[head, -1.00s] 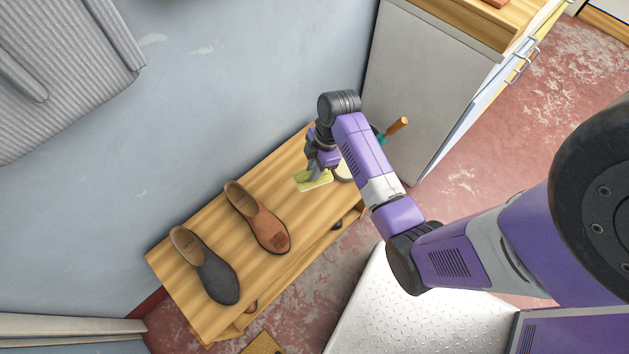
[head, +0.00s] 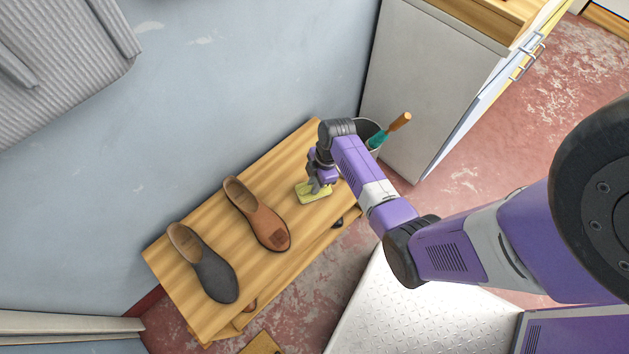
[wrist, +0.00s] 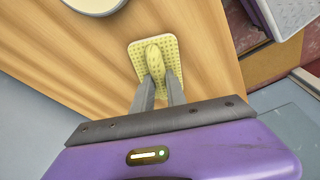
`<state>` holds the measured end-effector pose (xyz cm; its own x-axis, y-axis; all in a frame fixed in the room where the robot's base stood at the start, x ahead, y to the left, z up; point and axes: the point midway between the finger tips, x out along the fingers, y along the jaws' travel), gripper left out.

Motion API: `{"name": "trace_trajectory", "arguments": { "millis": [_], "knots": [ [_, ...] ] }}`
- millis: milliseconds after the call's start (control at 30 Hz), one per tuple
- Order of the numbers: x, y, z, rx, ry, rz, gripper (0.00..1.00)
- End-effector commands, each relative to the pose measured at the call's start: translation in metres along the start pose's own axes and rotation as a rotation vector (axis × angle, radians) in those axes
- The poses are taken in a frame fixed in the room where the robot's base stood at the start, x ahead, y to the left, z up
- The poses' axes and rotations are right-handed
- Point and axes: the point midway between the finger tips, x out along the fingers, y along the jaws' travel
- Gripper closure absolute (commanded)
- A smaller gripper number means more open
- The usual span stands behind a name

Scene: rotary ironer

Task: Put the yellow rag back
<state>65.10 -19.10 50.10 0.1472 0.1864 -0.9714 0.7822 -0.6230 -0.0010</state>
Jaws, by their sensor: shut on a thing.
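The yellow rag (head: 307,193) is at the right part of the wooden bench (head: 277,185), to the right of the brown shoe. My gripper (head: 317,186) points down at it and is shut on it. In the wrist view the fingers (wrist: 158,88) pinch a raised fold of the rag (wrist: 142,46). The rest of the rag spreads out flat and dotted around the fold. It is at or just above the bench top; I cannot tell whether it touches.
A brown shoe (head: 255,213) and a dark grey shoe (head: 203,264) stand on the bench. A bin (head: 367,128) with a teal, wooden-handled tool (head: 388,131) stands beyond its right end. A pale round thing (wrist: 95,3) shows at the wrist view's top.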

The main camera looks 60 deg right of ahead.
Motion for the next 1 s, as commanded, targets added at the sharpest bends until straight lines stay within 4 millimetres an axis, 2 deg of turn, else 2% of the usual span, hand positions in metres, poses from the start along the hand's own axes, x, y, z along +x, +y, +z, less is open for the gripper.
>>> {"name": "trace_trajectory", "arguments": {
  "millis": [167, 200, 300, 600, 733, 867, 1000],
  "knots": [
    [0.003, 0.000, 0.001, 0.000, 0.000, 0.000, 1.00],
    [0.003, 0.000, 0.001, 0.000, 0.000, 0.000, 0.81],
    [0.002, 0.000, 0.001, 0.000, 0.000, 0.000, 0.61],
    [0.002, 0.000, 0.001, 0.000, 0.000, 0.000, 0.61],
    [-0.005, 0.000, 0.000, 0.000, 0.000, 0.001, 0.61],
    [-0.025, 0.001, -0.001, 0.000, 0.000, 0.003, 0.61],
    [-0.055, 0.001, -0.001, -0.001, 0.000, 0.005, 0.61]
  ]
}}
